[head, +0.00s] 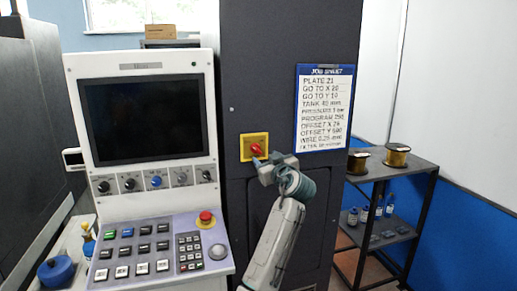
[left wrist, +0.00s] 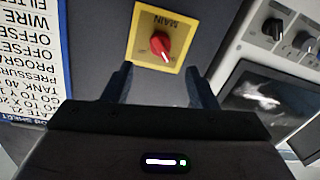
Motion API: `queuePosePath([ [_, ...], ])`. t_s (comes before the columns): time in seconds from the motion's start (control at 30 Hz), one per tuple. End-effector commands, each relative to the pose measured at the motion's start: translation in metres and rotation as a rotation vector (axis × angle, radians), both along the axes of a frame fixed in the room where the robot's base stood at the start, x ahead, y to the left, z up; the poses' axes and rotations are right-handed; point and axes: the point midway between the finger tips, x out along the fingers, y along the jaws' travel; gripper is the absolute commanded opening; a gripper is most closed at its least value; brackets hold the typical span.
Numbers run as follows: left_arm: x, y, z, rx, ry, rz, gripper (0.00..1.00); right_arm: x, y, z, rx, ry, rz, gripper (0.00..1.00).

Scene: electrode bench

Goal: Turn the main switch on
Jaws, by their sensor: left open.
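The main switch is a red rotary knob (head: 257,149) on a yellow plate (head: 246,156) on the front of the dark cabinet. In the left wrist view the plate (left wrist: 140,50) appears upside down with the word MAIN, and the red knob (left wrist: 159,45) is turned at a slant to the plate's edges. The small position marks are too blurred to read. My left gripper (head: 262,161) is at the switch, partly covering the plate's lower edge. In the left wrist view its open fingers (left wrist: 158,70) point at the plate, with the knob beyond and between the tips, apparently untouched. My right gripper is not in view.
A console with a dark screen (head: 140,118), a knob row, a keypad and a red stop button (head: 205,217) stands left of the switch. A job sheet (head: 324,108) hangs to its right. A shelf (head: 385,172) with wire spools stands further right.

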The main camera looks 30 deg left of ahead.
Motion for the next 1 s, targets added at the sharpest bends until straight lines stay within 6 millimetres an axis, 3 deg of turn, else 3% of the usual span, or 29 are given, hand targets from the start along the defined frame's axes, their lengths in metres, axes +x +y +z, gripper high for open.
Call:
queuePosePath([
  [0.1, 0.015, 0.021, 0.007, 0.003, 0.004, 0.002, 0.52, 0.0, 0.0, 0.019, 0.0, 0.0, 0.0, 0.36],
  [0.4, 0.043, 0.056, 0.003, 0.002, 0.004, 0.0, 0.52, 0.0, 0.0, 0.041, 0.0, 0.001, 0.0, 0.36],
  [0.8, 0.048, 0.064, 0.0, 0.001, 0.002, -0.002, 0.52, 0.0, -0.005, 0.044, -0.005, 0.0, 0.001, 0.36],
  [0.83, 0.048, 0.064, 0.0, 0.001, 0.002, -0.002, 0.5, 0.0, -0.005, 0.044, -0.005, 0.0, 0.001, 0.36],
  [1.0, 0.048, 0.064, 0.0, 0.001, 0.002, -0.002, 0.17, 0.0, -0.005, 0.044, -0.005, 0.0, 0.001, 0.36],
])
